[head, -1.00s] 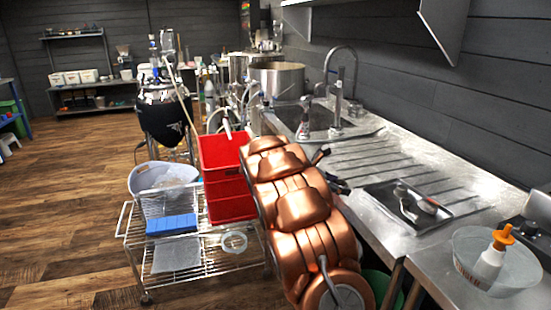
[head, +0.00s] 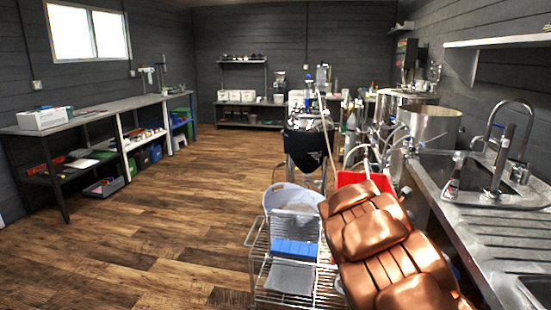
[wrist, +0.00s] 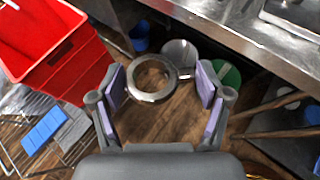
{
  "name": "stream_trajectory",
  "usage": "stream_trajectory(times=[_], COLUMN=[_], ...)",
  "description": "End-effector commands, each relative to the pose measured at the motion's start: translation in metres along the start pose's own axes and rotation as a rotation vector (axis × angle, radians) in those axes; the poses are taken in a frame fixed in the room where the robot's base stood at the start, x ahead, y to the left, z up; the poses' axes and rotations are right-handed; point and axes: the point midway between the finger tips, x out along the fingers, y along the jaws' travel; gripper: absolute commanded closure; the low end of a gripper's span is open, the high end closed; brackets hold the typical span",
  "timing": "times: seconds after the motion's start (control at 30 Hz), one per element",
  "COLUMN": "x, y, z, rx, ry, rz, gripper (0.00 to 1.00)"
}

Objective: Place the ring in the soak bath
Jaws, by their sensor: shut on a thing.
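The ring (wrist: 152,78) is a shiny metal band with a small stub at its right side. In the wrist view it sits between the purple pads of my gripper (wrist: 160,88), which is shut on it, above the floor. A red bin (wrist: 55,50) stands to the left in the wrist view; in the head view it shows partly behind my copper arm (head: 363,180). The gripper and ring are hidden in the head view. I cannot tell which container is the soak bath.
The steel sink counter (head: 495,235) runs along the right. In the wrist view, a blue bucket (wrist: 139,36) and green bucket (wrist: 228,75) stand on the floor. The floor at left is open.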

Motion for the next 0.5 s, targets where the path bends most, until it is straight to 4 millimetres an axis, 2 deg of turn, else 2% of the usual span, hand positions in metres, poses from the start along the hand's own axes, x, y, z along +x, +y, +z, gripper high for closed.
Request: stream_trajectory(times=[0.03,0.2,0.37,0.5], x=[-0.022,-0.081,-0.135,-0.179], y=[0.015,0.054,0.078,0.089], z=[0.003,-0.009,-0.017,-0.022], rx=[-0.033,-0.137,-0.226,-0.297], ry=[-0.003,0.003,0.005,0.002], rz=[0.060,0.254,0.419,0.547], gripper=[0.60,0.60,0.60,0.60])
